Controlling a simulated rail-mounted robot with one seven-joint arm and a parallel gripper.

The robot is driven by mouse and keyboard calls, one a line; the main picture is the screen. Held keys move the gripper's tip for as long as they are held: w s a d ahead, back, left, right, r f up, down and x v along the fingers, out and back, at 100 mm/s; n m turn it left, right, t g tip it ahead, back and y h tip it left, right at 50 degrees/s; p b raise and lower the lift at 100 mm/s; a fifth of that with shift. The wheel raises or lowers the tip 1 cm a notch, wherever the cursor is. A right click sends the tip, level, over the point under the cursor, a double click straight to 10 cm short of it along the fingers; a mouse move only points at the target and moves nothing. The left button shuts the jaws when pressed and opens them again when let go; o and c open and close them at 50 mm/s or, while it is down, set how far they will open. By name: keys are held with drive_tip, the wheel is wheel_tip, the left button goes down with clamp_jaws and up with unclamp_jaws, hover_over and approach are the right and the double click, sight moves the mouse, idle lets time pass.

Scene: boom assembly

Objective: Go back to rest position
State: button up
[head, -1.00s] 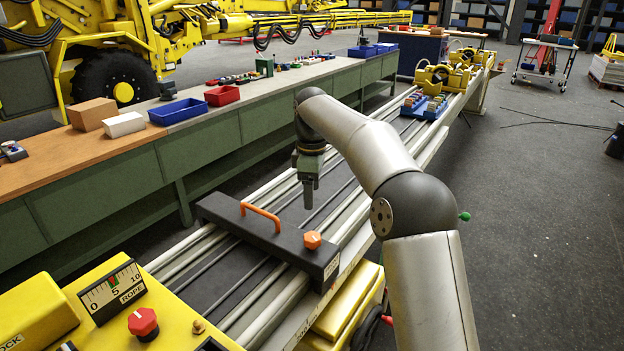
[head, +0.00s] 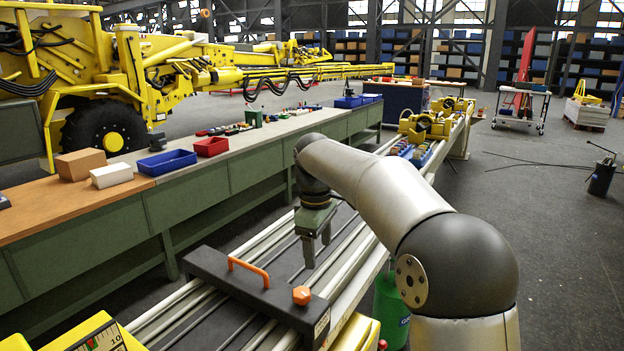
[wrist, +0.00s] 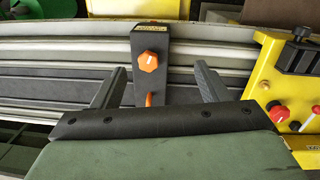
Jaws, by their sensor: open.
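My gripper (head: 318,250) hangs from my arm above the rail track, pointing down. Its two fingers are apart with nothing between them. In the wrist view my gripper (wrist: 160,88) also shows open, both fingers spread. A black crossbar block (head: 215,270) with an orange handle (head: 250,270) and an orange knob (head: 302,295) lies across the rails, just in front of and below my gripper. In the wrist view the block (wrist: 150,95) shows between the fingers, some way below, with its orange knob (wrist: 149,62).
A long workbench (head: 200,195) runs along the left with a blue bin (head: 166,162), a red bin (head: 211,146) and a cardboard box (head: 81,164). Yellow fixtures (head: 430,122) stand at the rails' far end. A yellow control panel (head: 85,335) is at the lower left. Open floor lies to the right.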

drive_tip(key=s+d+f+m, duration=0.4)
drive_tip(key=s, duration=0.6)
drive_tip(key=s+d+f+m, duration=0.4)
drive_tip(key=s+d, duration=0.1)
drive_tip(key=s, duration=0.6)
drive_tip(key=s+d+f+m, duration=0.4)
drive_tip(key=s+d+m, duration=0.1)
drive_tip(key=s, duration=0.6)
drive_tip(key=shift+f+y, duration=0.25)
drive_tip(key=shift+y, duration=0.05)
